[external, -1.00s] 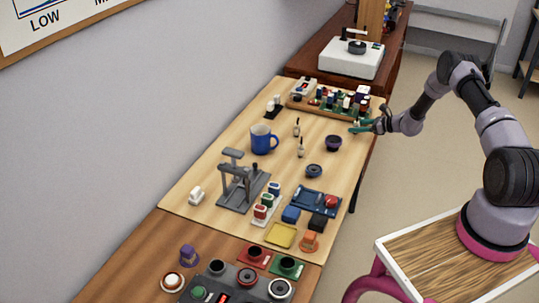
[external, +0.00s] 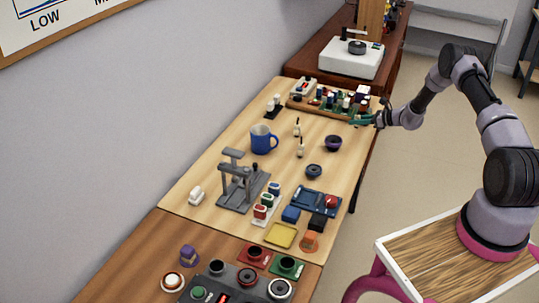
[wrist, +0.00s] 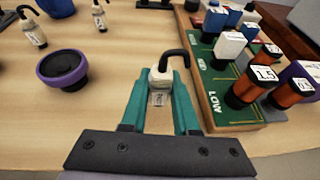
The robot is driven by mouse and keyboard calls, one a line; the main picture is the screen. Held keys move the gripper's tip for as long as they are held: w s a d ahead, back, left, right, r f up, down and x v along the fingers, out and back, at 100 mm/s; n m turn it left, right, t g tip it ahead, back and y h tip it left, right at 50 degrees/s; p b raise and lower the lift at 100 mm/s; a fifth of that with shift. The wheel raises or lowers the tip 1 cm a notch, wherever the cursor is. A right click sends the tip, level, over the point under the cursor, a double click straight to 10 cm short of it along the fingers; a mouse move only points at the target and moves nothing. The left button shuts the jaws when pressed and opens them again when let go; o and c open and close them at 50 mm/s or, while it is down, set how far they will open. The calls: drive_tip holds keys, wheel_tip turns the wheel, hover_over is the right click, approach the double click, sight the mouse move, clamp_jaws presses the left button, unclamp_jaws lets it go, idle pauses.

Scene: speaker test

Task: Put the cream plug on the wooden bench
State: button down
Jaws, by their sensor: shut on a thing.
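The cream plug (wrist: 161,78), with a black hooked cable on top and a small label, is between the teal fingers of my gripper (wrist: 160,90) in the wrist view. My gripper is shut on it. In the external view my gripper (external: 362,121) is low over the right edge of the wooden bench (external: 340,168), beside the board of coloured blocks; the plug is too small to make out there. The bare bench top (wrist: 60,120) lies around the plug in the wrist view. I cannot tell whether the plug touches the bench.
A green-topped board (wrist: 214,92) with several coloured blocks stands close on the right in the wrist view. A purple-rimmed dark cup (wrist: 63,68) is to the left, with two small cream bottle-like pieces (wrist: 33,28) beyond. A blue mug (external: 262,140) stands farther left.

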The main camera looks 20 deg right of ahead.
wheel_tip(320, 180, up, 7)
drive_tip(key=shift+f, duration=0.1)
drive_tip(key=shift+s+a+r, duration=0.1)
drive_tip(key=shift+s+r, duration=0.1)
drive_tip(key=s+a+r+n+g+y, duration=0.15)
drive_tip(key=s+a+r, duration=0.25)
drive_tip(key=s+a, duration=0.5)
drive_tip(key=s+a+r+n+g+y, duration=0.15)
drive_tip(key=s+a+r, duration=0.3)
drive_tip(key=s, duration=0.85)
drive_tip(key=n+g+y, duration=0.2)
drive_tip(key=n+g, duration=0.4)
drive_tip(key=n, duration=0.1)
hover_over(155, 275)
drive_tip(key=d, duration=1.5)
drive_tip(key=f, duration=1.2)
drive_tip(key=shift+s+d+f, duration=0.15)
drive_tip(key=shift+d+f, duration=0.05)
drive_tip(key=shift+f, duration=0.2)
drive_tip(key=a+r+m+t, duration=0.4)
drive_tip(key=a, duration=1.1)
drive_tip(key=shift+h, duration=0.4)
wheel_tip(155, 275, down, 10)
drive_tip(key=shift+a+r, duration=0.15)
drive_tip(key=c, duration=0.7)
unclamp_jaws()
drive_tip(key=shift+o, duration=0.2)
